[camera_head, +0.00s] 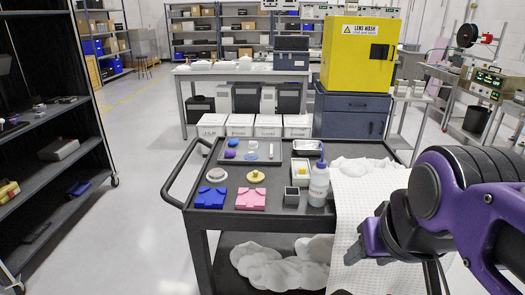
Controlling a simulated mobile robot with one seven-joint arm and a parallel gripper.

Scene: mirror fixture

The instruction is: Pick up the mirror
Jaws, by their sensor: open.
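No thing on the black cart (300,222) is plainly a mirror at this size. A grey tray (283,158) at its back left holds a small pale round piece (252,145), perhaps the mirror, and small purple pieces (231,153). A blue fixture block (211,197) and a pink fixture block (251,198) lie nearer. My gripper (362,245) is open, with nothing seen in it, at the cart's right front, apart from these pieces.
A white cloth (362,166) lies at right. A dark shelf (40,150) stands left; floor between is clear.

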